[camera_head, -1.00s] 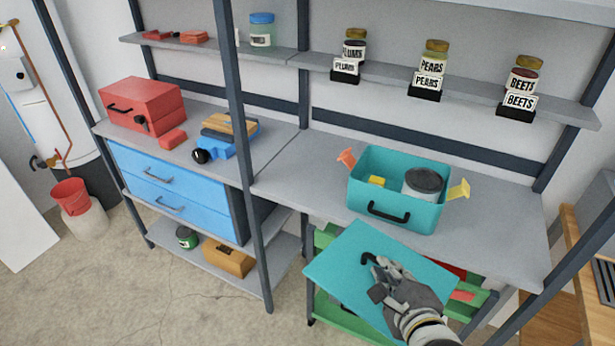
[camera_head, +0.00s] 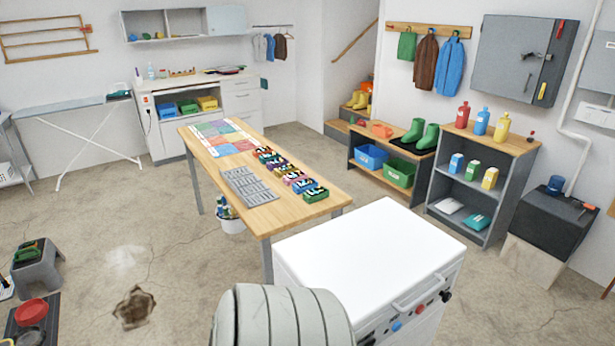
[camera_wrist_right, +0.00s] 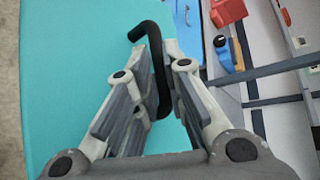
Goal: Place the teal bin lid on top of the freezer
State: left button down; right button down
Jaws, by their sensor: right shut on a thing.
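The teal bin lid (camera_wrist_right: 75,70) fills the left and middle of the right wrist view, with its dark bent handle (camera_wrist_right: 157,65) toward the camera. My right gripper (camera_wrist_right: 154,58) is shut on that handle. The white freezer (camera_head: 370,255) stands at the lower middle right of the head view, its flat top bare. A handle and several coloured knobs are on its front side. The lid and the right gripper are outside the head view. My left gripper is in neither current view.
A wooden table (camera_head: 262,215) with game pieces stands just behind the freezer. A grey shelf with bottles (camera_head: 480,185) and a dark box (camera_head: 555,220) are to the right. A ribbed light-grey part of mine covers the bottom middle.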

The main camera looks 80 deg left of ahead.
aim_at(371, 255)
jog(key=j+u, duration=0.25)
jog(key=j, duration=0.5)
jog(key=j+u, duration=0.25)
jog(key=j, duration=0.5)
jog(key=i+j+u, duration=0.1)
jog(key=j+u, duration=0.15)
jog(key=j, duration=0.5)
jog(key=i+j, duration=0.1)
jog(key=j, duration=0.55)
jog(key=i+j, duration=0.1)
jog(key=j, duration=0.55)
